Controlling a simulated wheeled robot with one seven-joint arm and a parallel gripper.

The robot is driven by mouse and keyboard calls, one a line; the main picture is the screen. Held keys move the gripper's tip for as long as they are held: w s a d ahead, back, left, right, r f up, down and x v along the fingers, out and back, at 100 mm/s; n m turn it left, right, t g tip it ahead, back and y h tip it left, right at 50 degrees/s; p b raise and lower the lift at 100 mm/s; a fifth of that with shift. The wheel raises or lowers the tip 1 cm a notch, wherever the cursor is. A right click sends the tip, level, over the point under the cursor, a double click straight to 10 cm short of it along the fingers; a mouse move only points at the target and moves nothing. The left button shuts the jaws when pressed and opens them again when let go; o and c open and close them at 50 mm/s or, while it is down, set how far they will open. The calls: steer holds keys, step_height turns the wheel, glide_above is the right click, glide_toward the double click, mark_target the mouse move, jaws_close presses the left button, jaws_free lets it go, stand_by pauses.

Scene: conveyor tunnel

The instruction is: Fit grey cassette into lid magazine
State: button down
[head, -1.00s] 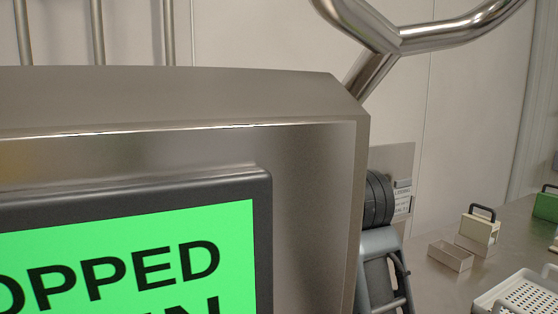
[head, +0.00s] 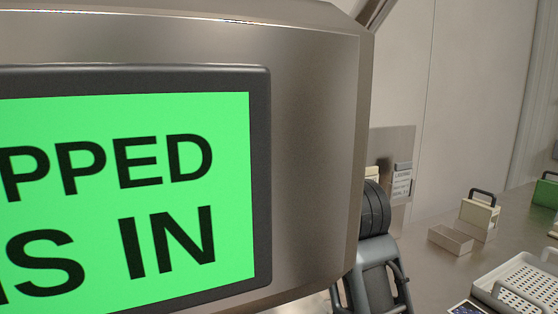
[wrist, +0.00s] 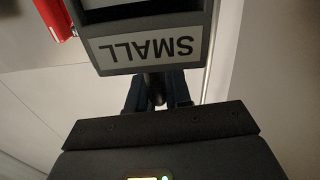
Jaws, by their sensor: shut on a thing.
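In the wrist view a dark grey cassette (wrist: 148,20) with a pale label reading SMALL, upside down in the picture, fills the top middle. My gripper (wrist: 156,92) is shut on its dark handle, just below the label. The cassette's upper part is cut off by the picture edge. In the head view the cassette and my gripper do not show, and a large steel display housing (head: 315,150) covers most of the picture. I cannot make out the lid magazine for certain in either view.
The housing's green screen (head: 232,190) shows part of black lettering. A steel plate (head: 400,148) with a small label stands behind my arm. A cream cassette (head: 478,213), an open metal box (head: 450,240), a green case (head: 546,193) and a white perforated tray (head: 515,272) are on the bench. A red object (wrist: 54,18) shows in the wrist view.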

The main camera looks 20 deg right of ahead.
steer(key=shift+f, duration=0.35)
steer(key=c, duration=1)
jaws_free()
steer(key=shift+o, duration=0.2)
steer(key=s, duration=0.7)
steer(key=shift+s, duration=0.4)
